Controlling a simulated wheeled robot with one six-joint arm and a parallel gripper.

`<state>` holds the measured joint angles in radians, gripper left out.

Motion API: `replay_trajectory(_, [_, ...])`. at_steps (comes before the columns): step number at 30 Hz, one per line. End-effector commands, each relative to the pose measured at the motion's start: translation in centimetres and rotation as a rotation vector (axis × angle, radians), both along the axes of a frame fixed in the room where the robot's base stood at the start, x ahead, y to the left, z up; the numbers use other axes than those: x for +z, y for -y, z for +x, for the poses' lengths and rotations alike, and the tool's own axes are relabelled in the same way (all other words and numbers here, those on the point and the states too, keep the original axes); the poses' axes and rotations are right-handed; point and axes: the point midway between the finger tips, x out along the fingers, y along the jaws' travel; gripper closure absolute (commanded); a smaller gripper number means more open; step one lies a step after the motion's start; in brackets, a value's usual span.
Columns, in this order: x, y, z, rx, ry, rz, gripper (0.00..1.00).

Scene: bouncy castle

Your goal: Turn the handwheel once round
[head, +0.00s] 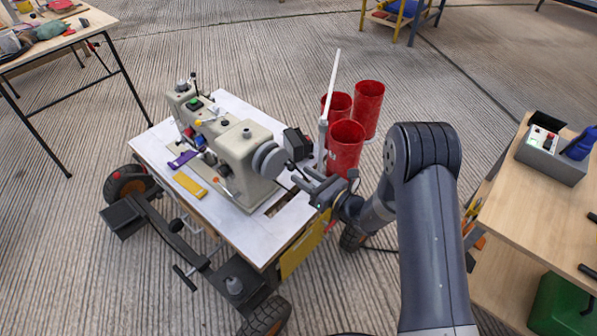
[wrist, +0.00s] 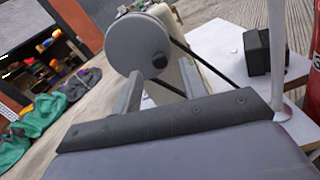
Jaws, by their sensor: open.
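The handwheel (head: 269,160) is a grey disc on the right end of a beige sewing machine (head: 235,150) on a white-topped cart. In the wrist view the handwheel (wrist: 140,45) faces me, with a dark round knob (wrist: 159,60) low on its right side. My gripper (head: 298,172) is open, just right of the handwheel. In the wrist view its two grey fingers (wrist: 150,88) are spread wide, pointing toward the wheel's lower part and the knob. I see nothing between the fingers. Whether a finger touches the wheel cannot be told.
A dark motor box (head: 297,143) and a white upright post (head: 323,140) stand behind my gripper on the cart (head: 228,104). A dark belt runs down from the wheel. Several red cylinders (head: 345,146) stand beyond. A wooden table (head: 535,205) is at right.

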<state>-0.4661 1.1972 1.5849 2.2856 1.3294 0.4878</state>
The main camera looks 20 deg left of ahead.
Motion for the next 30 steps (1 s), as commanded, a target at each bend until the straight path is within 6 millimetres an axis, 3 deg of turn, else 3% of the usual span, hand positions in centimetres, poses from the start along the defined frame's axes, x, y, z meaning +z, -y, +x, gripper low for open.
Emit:
replay_trajectory(6, [0.0,-2.4,0.7,0.001,0.001,0.0,0.59])
replay_trajectory(17, [0.0,-2.8,0.8,0.0,0.001,0.0,0.6])
replay_trajectory(30, [0.0,-2.7,0.8,0.0,0.001,0.0,0.96])
